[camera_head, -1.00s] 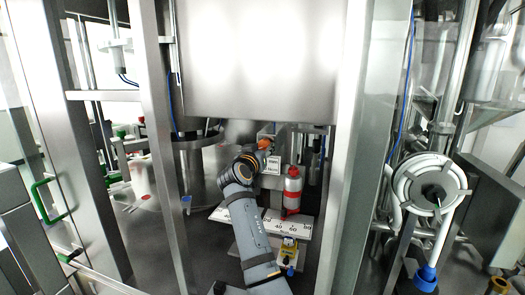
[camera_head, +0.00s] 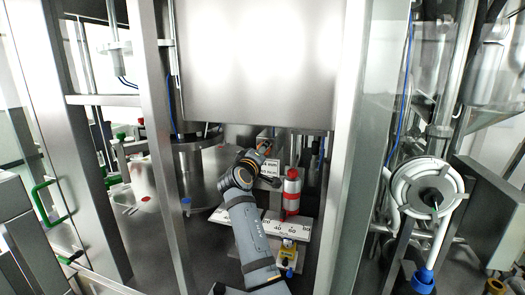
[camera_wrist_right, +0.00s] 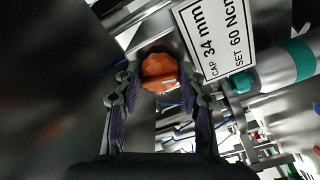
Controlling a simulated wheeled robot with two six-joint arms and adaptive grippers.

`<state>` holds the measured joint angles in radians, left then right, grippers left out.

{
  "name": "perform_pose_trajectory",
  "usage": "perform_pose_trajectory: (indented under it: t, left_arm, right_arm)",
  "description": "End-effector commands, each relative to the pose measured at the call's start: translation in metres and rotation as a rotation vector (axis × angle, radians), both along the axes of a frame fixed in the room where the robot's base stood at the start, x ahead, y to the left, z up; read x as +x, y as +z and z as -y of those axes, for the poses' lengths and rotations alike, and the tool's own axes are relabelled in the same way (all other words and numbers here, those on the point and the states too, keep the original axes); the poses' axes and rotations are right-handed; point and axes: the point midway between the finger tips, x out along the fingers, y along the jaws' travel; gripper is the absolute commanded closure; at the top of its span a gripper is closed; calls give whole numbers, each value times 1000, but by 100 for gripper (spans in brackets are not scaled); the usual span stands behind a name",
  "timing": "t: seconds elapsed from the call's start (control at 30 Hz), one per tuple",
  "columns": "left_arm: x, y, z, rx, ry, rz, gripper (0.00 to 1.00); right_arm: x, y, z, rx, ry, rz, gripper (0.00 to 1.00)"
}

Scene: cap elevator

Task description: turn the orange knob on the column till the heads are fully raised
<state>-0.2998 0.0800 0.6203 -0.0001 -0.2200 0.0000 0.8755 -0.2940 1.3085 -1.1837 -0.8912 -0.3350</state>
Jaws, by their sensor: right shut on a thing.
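The orange knob (camera_wrist_right: 160,72) sits between the two fingers of my right gripper (camera_wrist_right: 158,84) in the right wrist view. The fingers are shut on it, one on each side, and its front face shows. In the head view my right arm reaches up from the bottom, and its gripper (camera_head: 266,150) is at the column below the large steel panel. The knob is mostly hidden there. The heads cannot be made out clearly behind the panel. My left gripper is not in view.
A white label (camera_wrist_right: 217,38) reading "CAP 34 mm, SET 60 Ncm" is beside the knob. A red-and-white bottle (camera_head: 291,190) stands close to the right of my wrist. A white scale plate (camera_head: 298,228) lies below it. Steel posts (camera_head: 347,150) flank the opening.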

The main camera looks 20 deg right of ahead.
Motion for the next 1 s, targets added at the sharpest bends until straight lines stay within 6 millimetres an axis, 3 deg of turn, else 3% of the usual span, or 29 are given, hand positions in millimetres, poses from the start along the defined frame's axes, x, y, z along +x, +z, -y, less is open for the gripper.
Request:
perform_pose_trajectory:
  t: [0.43, 1.0]
  left_arm:
    - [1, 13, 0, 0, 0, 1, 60]
    - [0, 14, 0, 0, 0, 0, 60]
  right_arm:
    - [0, 1, 0, -193, 2, -129, 92]
    - [0, 0, -1, -225, 2, -152, 92]
